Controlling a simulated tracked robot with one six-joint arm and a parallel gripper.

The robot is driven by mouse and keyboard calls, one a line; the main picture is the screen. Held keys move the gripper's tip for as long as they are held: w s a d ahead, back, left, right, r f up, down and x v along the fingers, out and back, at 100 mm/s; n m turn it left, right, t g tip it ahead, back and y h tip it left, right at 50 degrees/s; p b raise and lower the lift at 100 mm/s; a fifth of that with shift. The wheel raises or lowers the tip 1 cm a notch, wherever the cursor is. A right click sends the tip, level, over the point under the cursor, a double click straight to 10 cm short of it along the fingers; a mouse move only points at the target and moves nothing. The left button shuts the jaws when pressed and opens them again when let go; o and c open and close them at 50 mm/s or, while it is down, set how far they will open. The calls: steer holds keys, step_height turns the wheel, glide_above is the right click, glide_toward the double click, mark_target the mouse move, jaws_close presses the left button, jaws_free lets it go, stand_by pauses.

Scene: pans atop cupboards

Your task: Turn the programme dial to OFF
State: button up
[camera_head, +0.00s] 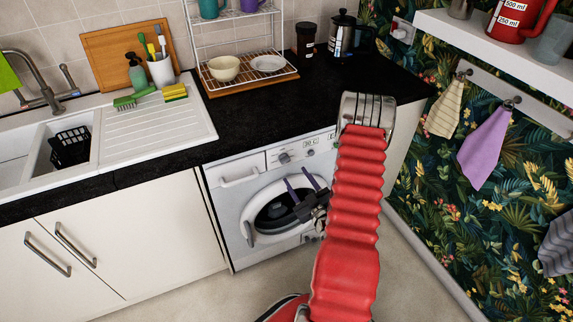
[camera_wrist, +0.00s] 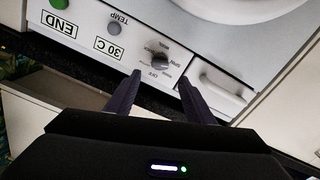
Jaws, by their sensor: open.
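The programme dial is a dark round knob on the white washing machine (camera_head: 232,211). In the wrist view, which is upside down, the dial (camera_wrist: 160,60) shows with small words around it, OFF on the side nearest my gripper. I cannot make out where its pointer stands. In the head view the dial (camera_head: 284,158) is on the front panel above the door. My gripper (camera_head: 296,175) is open and empty in front of the machine, just below the dial. In the wrist view its two dark purple fingers (camera_wrist: 159,76) point at the dial, one to each side, apparently short of it.
Beside the dial are a grey TEMP knob (camera_wrist: 113,27), a 30 C label (camera_wrist: 108,47) and an END label (camera_wrist: 59,22). A white drawer handle (camera_wrist: 222,85) is on the other side. The round door (camera_head: 284,212) is shut. A black worktop (camera_head: 250,120) overhangs the panel.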

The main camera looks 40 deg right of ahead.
mark_target(287, 163)
steer(key=x, duration=0.8)
steer(key=shift+w+d, duration=0.1)
steer(key=shift+w, duration=0.3)
steer(key=shift+c, duration=0.3)
steer(key=c, duration=1)
steer(key=shift+f+m, duration=0.1)
steer(key=shift+m, duration=0.3)
steer(key=m, duration=0.9)
steer(key=shift+s+d+m, duration=0.1)
steer(key=shift+m, duration=0.3)
steer(key=m, duration=0.5)
steer(key=shift+d+f+m, duration=0.1)
steer(key=shift+f+m, duration=0.05)
steer(key=shift+m, duration=0.15)
steer(key=m, duration=0.5)
steer(key=shift+f+m, duration=0.1)
steer(key=shift+m, duration=0.2)
steer(key=shift+d, duration=0.1)
